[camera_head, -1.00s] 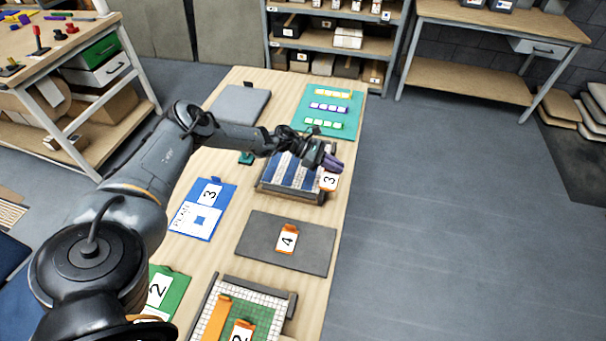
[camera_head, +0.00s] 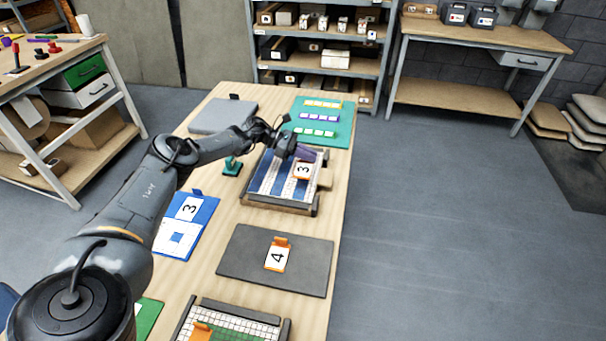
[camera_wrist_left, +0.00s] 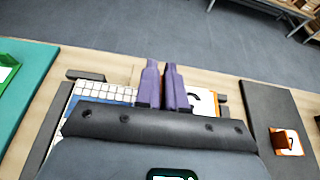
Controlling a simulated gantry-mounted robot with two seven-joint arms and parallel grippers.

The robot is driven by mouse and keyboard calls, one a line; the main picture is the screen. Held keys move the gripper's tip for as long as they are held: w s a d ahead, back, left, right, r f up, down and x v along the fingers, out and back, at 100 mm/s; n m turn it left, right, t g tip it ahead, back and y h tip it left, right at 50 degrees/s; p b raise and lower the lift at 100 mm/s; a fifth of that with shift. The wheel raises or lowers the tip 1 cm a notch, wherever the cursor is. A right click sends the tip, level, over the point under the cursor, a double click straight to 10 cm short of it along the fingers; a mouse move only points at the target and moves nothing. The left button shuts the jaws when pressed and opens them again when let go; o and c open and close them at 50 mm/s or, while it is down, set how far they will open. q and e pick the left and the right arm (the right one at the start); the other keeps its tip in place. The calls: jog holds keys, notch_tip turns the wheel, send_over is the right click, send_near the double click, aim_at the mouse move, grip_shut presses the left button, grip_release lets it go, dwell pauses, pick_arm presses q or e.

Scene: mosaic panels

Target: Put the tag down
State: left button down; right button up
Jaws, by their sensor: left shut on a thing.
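The white tag with a black 3 and orange trim (camera_head: 303,170) is at my left gripper's fingertips, over the right part of the blue-and-white mosaic panel (camera_head: 270,176). My left gripper (camera_head: 305,154) has purple fingers and is shut on this tag. In the left wrist view the purple fingers (camera_wrist_left: 163,88) are close together, and part of the tag (camera_wrist_left: 203,100) shows behind them. I cannot tell whether the tag touches the panel. My right gripper is not in view.
A tag marked 4 (camera_head: 277,257) lies on a dark grey board (camera_head: 238,262) nearer me. A blue plan card marked 3 (camera_head: 174,243) lies left. A teal board with tile rows (camera_head: 340,133) and a grey slab (camera_head: 210,119) lie farther back. A green stamp-like object (camera_head: 232,168) stands beside the panel.

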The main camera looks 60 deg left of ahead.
aim_at(303, 164)
pick_arm(q)
jog(key=shift+s+a+f+b, duration=0.15)
jog(key=shift+a+f+b, duration=0.2)
jog(key=shift+a, duration=0.2)
jog(key=shift+s+a+f+b, duration=0.15)
jog(key=shift+a+f+b, duration=0.2)
jog(key=shift+a, duration=0.15)
jog(key=shift+f+b, duration=1.35)
jog(key=shift+f, duration=0.65)
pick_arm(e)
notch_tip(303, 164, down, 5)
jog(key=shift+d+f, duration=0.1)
pick_arm(q)
jog(key=shift+r, duration=0.1)
jog(key=shift+f, duration=0.25)
jog(key=c, duration=1.2)
grip_release()
jog(key=shift+r, duration=0.1)
